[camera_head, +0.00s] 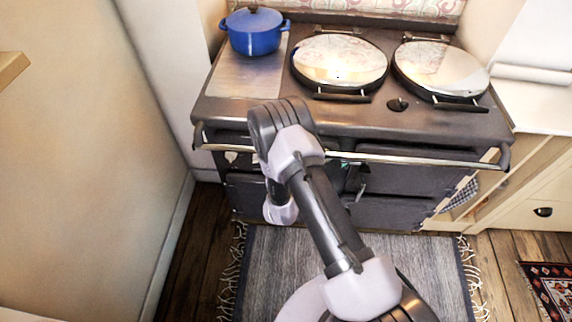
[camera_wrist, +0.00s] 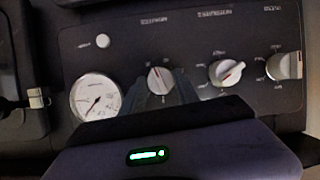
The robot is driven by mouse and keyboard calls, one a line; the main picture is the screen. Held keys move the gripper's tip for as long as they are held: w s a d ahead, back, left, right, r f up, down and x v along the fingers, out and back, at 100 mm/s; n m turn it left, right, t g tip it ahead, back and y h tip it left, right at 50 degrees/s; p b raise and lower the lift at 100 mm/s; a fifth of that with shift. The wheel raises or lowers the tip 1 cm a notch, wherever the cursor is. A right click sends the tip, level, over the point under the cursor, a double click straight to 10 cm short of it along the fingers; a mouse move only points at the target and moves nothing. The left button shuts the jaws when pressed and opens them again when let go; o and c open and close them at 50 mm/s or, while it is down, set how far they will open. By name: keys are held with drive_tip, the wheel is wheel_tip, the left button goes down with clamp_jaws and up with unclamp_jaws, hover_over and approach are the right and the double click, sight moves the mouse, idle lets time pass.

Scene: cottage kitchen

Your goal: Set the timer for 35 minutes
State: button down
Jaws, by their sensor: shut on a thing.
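In the wrist view, the stove's dark control panel (camera_wrist: 190,50) carries a row of white dials, with labels upside down and too small to read. My gripper (camera_wrist: 162,88) is shut on a white dial (camera_wrist: 159,77), its grey fingers reaching up to it from below in the picture. The dial shows a red mark; the exact setting cannot be read. Two more white dials, the nearer one (camera_wrist: 226,73) and the farther one (camera_wrist: 284,66), sit to the right. In the head view my arm hides the gripper and most of the panel.
A round white gauge (camera_wrist: 96,97) and a small white button (camera_wrist: 103,41) are left of the held dial. In the head view, a rail (camera_head: 400,158) runs across the stove front. A blue pot (camera_head: 254,32) stands on the stove top, beside two round lids.

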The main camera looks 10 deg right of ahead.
drive_tip(key=shift+m+y+b, duration=0.5)
drive_tip(key=shift+m+y, duration=0.1)
drive_tip(key=shift+m, duration=0.1)
drive_tip(key=c, duration=0.9)
unclamp_jaws()
drive_tip(key=p+v, duration=0.2)
drive_tip(key=v, duration=0.6)
drive_tip(key=p+v, duration=0.1)
drive_tip(key=v, duration=0.8)
drive_tip(key=shift+s+d+f+p, duration=0.1)
drive_tip(key=shift+s+f+p, duration=0.05)
drive_tip(key=shift+s+p, duration=0.2)
